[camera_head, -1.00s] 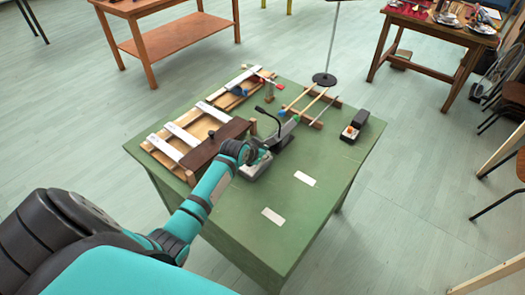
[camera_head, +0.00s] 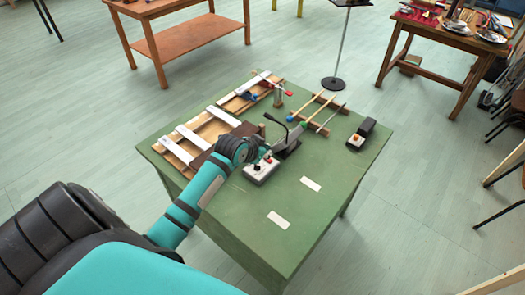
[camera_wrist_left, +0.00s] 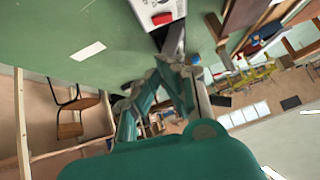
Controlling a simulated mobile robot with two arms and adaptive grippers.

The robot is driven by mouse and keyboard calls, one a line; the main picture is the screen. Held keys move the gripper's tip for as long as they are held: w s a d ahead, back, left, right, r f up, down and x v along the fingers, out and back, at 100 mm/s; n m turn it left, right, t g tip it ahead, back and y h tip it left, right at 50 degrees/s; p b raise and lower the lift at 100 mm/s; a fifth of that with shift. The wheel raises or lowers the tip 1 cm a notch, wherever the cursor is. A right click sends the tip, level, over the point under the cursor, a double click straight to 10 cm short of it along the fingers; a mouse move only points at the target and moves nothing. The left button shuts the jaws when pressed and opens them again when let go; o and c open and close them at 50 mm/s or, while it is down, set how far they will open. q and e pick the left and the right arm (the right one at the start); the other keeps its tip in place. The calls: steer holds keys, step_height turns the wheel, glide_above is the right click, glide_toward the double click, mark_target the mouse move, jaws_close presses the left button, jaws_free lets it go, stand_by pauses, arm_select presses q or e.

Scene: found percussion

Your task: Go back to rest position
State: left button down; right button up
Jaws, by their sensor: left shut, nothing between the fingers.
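My left arm reaches over the green table (camera_head: 325,205). Its gripper (camera_head: 262,154) is seen mostly from behind, close above a grey box (camera_head: 259,173) with a red button and black knob. In the left wrist view, the teal fingers of the gripper (camera_wrist_left: 168,64) come together with nothing between them. The grey box (camera_wrist_left: 158,12) shows beyond them at the top edge. My right gripper is not in view.
Wooden frames with white bars (camera_head: 194,137) stand at the table's left, partly behind my arm. A gooseneck microphone (camera_head: 287,143), a rack of mallets (camera_head: 318,112) and a black box (camera_head: 362,133) are nearby.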

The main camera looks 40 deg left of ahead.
arm_select(q)
steer(key=s+d+g, duration=0.2)
steer(key=s+d, duration=0.3)
steer(key=s, duration=0.5)
steer(key=s+d+g, duration=0.2)
steer(key=s+d, duration=0.3)
steer(key=s, duration=0.5)
steer(key=s+d+g, duration=0.2)
steer(key=s+d, duration=0.4)
steer(key=s, duration=0.4)
step_height(320, 180, down, 30)
steer(key=s+r+g+b, duration=0.1)
steer(key=s, duration=0.1)
steer(key=s+a+f+g+b, duration=0.1)
steer(key=s+a+f, duration=0.2)
steer(key=s+f, duration=1.2)
steer(key=shift+s+a+f+m, duration=0.15)
steer(key=shift+s+f+m, duration=0.25)
steer(key=shift+f, duration=0.05)
